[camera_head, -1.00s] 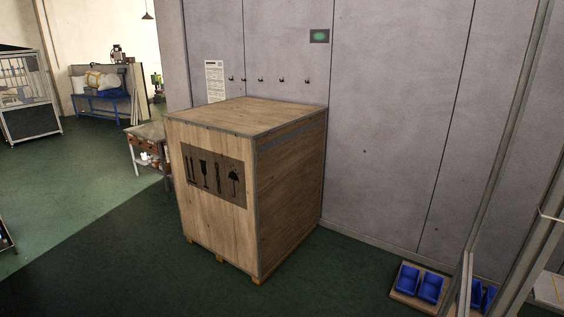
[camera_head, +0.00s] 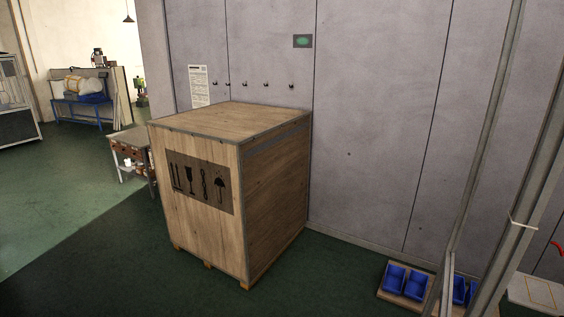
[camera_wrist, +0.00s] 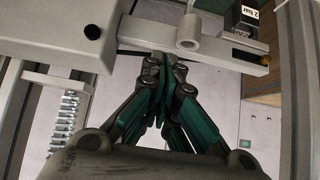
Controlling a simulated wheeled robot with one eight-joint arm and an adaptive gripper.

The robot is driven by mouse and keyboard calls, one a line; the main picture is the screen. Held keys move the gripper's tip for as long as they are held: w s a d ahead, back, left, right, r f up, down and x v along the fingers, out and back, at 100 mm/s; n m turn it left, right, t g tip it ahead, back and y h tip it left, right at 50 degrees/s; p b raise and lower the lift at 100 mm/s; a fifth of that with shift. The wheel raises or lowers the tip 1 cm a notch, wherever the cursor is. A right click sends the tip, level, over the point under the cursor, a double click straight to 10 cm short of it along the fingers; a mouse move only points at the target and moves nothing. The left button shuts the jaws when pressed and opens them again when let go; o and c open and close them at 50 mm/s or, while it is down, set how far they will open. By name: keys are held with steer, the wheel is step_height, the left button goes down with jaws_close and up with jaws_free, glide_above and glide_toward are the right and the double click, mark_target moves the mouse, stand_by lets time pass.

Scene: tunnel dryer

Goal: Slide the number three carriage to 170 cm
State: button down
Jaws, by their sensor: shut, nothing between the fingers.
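My gripper (camera_wrist: 165,62) is in the wrist view, its green-sided fingers shut together with nothing between them. Its fingertips are close to a pale metal bar (camera_wrist: 215,45) that crosses the top of that view; I cannot tell whether they touch it. The bar carries a round tube end and a black block (camera_wrist: 245,20) marked "2 bar". I cannot make out a number three carriage or a centimetre scale in either view. My gripper is not in the head view.
In the head view a large wooden crate (camera_head: 205,215) stands against the grey wall (camera_head: 375,110). A small bench (camera_head: 130,148) stands behind the crate. Green floor at left is clear.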

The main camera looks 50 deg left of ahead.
steer(key=shift+w+f, duration=0.15)
steer(key=shift+f, duration=0.1)
step_height(320, 180, down, 9)
steer(key=b, duration=0.4)
steer(key=shift+r+b, duration=0.15)
steer(key=shift+b, duration=0.25)
